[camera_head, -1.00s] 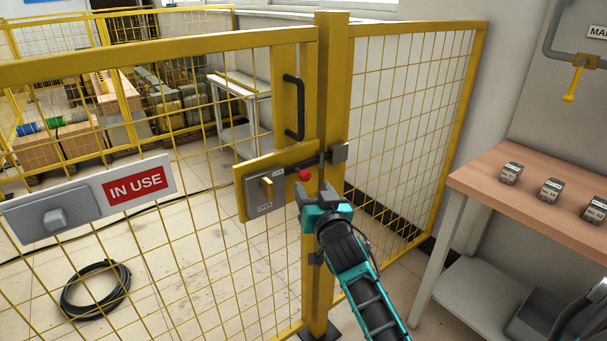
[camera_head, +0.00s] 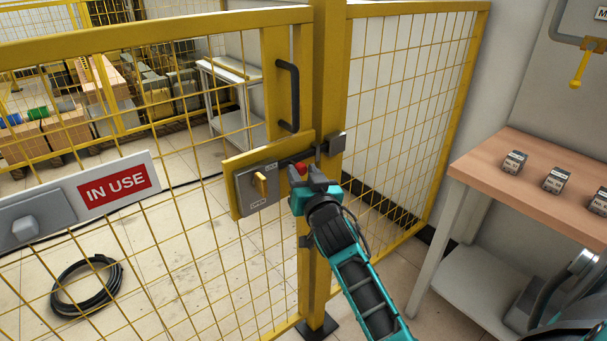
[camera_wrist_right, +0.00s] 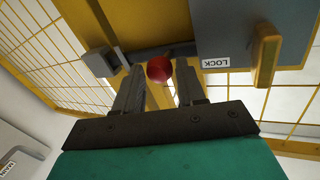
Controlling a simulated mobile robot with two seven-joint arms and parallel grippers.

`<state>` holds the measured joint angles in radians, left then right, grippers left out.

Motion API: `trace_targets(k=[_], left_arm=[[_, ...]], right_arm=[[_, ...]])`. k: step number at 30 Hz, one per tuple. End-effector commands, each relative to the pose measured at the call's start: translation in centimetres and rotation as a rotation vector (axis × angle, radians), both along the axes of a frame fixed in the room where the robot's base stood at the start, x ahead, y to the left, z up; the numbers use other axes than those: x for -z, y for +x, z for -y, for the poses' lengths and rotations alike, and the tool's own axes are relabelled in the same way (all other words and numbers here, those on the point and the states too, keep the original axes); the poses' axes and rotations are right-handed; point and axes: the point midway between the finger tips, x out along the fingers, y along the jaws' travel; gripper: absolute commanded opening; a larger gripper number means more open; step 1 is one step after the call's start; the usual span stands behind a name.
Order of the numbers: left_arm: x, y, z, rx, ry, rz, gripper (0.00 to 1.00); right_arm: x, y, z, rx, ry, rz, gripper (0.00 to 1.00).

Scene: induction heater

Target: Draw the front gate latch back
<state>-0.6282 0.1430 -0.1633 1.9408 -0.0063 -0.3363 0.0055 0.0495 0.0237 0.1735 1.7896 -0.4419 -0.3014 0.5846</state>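The front gate latch is a dark bolt with a red knob (camera_head: 299,169), on a yellow plate (camera_head: 234,204) beside the grey lock box (camera_head: 246,196) with its yellow handle. The bolt runs right toward a grey keeper (camera_head: 337,143) on the gate post. My right gripper (camera_head: 314,172) is at the knob. In the right wrist view the red knob (camera_wrist_right: 159,69) sits between the tips of my open right gripper (camera_wrist_right: 158,82), with gaps visible beside it. Whether a finger touches it I cannot tell. My left gripper is not in view.
The yellow mesh gate carries a black pull handle (camera_head: 288,96) above the latch and an IN USE sign (camera_head: 117,187) at left. A wooden-topped table (camera_head: 500,160) with small labelled blocks stands at right. A coiled black cable (camera_head: 86,286) lies behind the gate.

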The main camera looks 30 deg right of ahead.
Motion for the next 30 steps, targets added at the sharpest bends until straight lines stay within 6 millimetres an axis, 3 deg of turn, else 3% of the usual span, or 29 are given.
trace_targets(k=[12, 23, 30], left_arm=[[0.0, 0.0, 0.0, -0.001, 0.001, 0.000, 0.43], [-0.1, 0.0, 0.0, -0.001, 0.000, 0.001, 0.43], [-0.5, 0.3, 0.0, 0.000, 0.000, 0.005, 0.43]], right_arm=[[0.0, 0.0, 0.0, 0.000, 0.000, 0.001, 0.00], [-0.1, 0.0, -0.1, 0.000, 0.001, 0.001, 0.00], [0.0, -0.1, -1.2, 0.000, 0.005, 0.001, 0.00]])
